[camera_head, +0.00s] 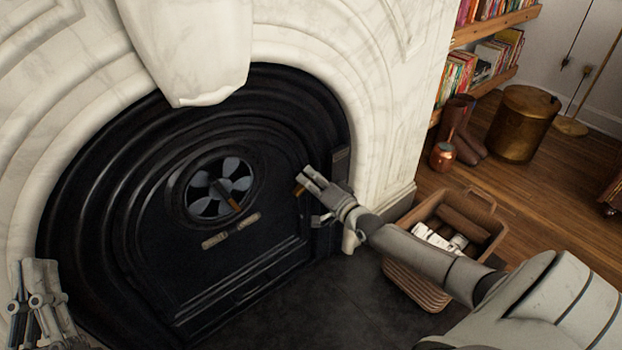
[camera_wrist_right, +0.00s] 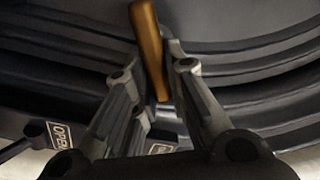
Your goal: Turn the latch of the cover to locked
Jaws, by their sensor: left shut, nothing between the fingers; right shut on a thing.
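The black cover (camera_head: 160,215) fills the arched opening of the marble fireplace. A brass latch (camera_head: 298,190) shows at the cover's right side, partly hidden by my right gripper (camera_head: 308,178). In the right wrist view, my right gripper (camera_wrist_right: 158,78) is shut on the latch (camera_wrist_right: 148,40), a rounded brass bar that stands nearly upright, tilted slightly. A plate reading OPEN (camera_wrist_right: 60,136) is at lower left there; a second plate (camera_wrist_right: 161,148) is mostly hidden behind the fingers. My left gripper (camera_head: 32,305) is shut and empty at the lower left, away from the cover.
A round fan vent (camera_head: 206,207) with a small handle sits in the cover, with two small plates below it. A wicker basket (camera_head: 395,272) stands right of the fireplace, below my right arm. A brass bin (camera_head: 522,125), boots and bookshelves stand further back. The dark hearth (camera_head: 350,305) is clear.

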